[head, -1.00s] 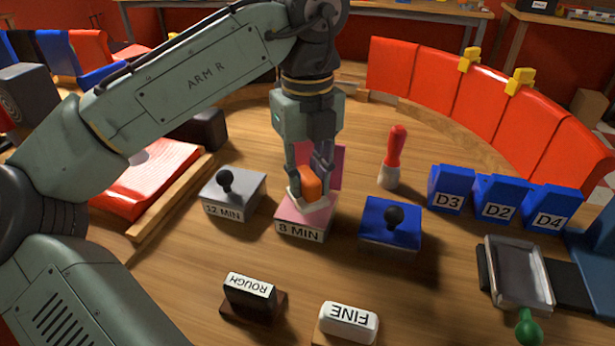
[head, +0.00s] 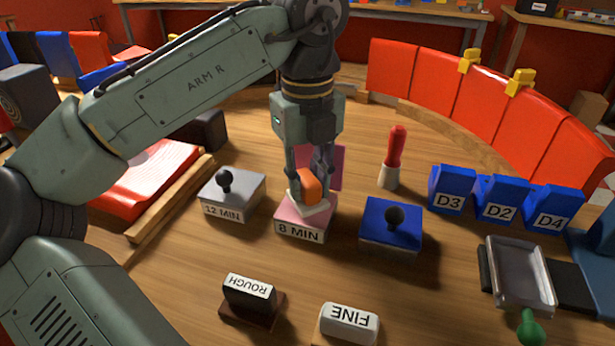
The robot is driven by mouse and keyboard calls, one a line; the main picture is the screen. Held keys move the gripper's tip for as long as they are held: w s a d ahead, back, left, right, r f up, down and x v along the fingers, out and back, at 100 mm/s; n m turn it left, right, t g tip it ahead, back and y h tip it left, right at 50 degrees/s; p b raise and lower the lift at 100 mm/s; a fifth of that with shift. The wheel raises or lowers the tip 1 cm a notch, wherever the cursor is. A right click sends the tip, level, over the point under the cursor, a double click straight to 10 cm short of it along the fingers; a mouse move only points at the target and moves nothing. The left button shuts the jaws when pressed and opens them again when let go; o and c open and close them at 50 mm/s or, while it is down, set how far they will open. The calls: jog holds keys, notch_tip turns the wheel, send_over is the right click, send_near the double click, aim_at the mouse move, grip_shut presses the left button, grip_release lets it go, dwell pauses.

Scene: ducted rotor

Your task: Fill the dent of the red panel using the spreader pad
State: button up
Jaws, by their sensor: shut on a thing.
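My gripper (head: 309,185) points down at the middle of the table and is shut on the orange handle of the spreader pad (head: 310,205). The pad's pale base is at the top of the pink box labelled 8 MIN (head: 300,231); I cannot tell whether it touches the box. The pink lid (head: 335,166) stands up behind my fingers, partly hidden by them. The red panel (head: 150,185) lies on a wooden frame at the left.
A grey box labelled 12 MIN (head: 232,196) stands left of the pink box and a blue box (head: 390,228) right of it. A red-handled brush (head: 393,160) stands behind. ROUGH (head: 249,295) and FINE (head: 349,322) blocks are in front. A metal tray (head: 518,272) is at right.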

aim_at(307, 177)
jog(key=shift+f, duration=0.4)
jog(key=shift+f, duration=0.15)
dwell(2.2)
jog(key=shift+p, duration=0.35)
notch_tip(307, 177, up, 7)
jog(key=p, duration=0.8)
jog(key=shift+p, duration=0.3)
dwell(0.4)
